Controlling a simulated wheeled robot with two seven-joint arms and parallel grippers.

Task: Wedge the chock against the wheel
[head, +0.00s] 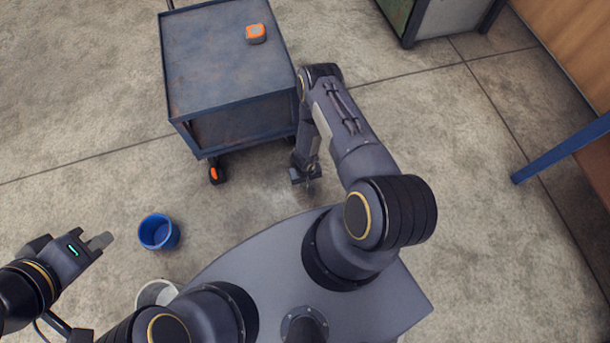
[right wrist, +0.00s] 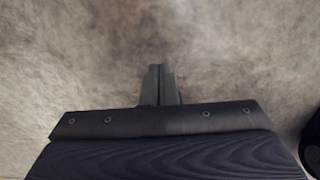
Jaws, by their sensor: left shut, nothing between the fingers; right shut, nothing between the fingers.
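The blue-grey cart (head: 222,55) stands on the floor at the upper middle of the head view. One of its wheels (head: 216,173), dark with an orange part, shows under its front left corner. I cannot make out a chock for certain in either view. My right gripper (head: 307,184) is low near the floor, by the cart's front right corner, and is shut and empty. In the right wrist view its closed fingers (right wrist: 160,84) point at bare floor. My left gripper (head: 103,241) is shut and empty at the lower left, far from the cart.
An orange and grey object (head: 256,34) lies on the cart top. A blue cup-like container (head: 158,232) and a white one (head: 156,293) stand at the lower left. A blue beam (head: 560,150) is at right. A dark rounded shape (right wrist: 313,150) edges the wrist view.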

